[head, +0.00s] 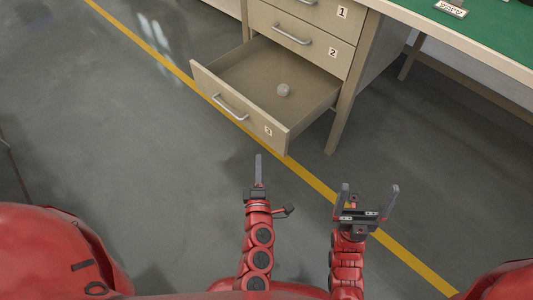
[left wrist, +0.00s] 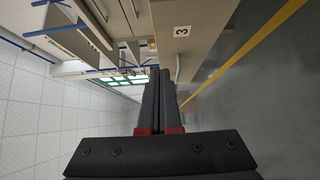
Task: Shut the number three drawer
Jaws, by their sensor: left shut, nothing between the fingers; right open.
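The number three drawer (head: 229,104) is the lowest drawer of a beige cabinet and stands pulled well out. It has a silver bar handle (head: 230,106) and a "3" label on its front. A small pale bulb-like object (head: 283,90) lies inside it. My left gripper (head: 258,158) is shut and empty, in front of the drawer's right end and apart from it in the head view. In the left wrist view its closed fingers (left wrist: 165,75) point past the "3" label (left wrist: 182,31). My right gripper (head: 369,192) is open and empty, further right.
Drawers one (head: 323,8) and two (head: 300,42) above are shut. A green-topped workbench (head: 480,35) extends right, with a cabinet leg (head: 340,120) beside the open drawer. A yellow line (head: 310,178) crosses the grey floor. The floor to the left is clear.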

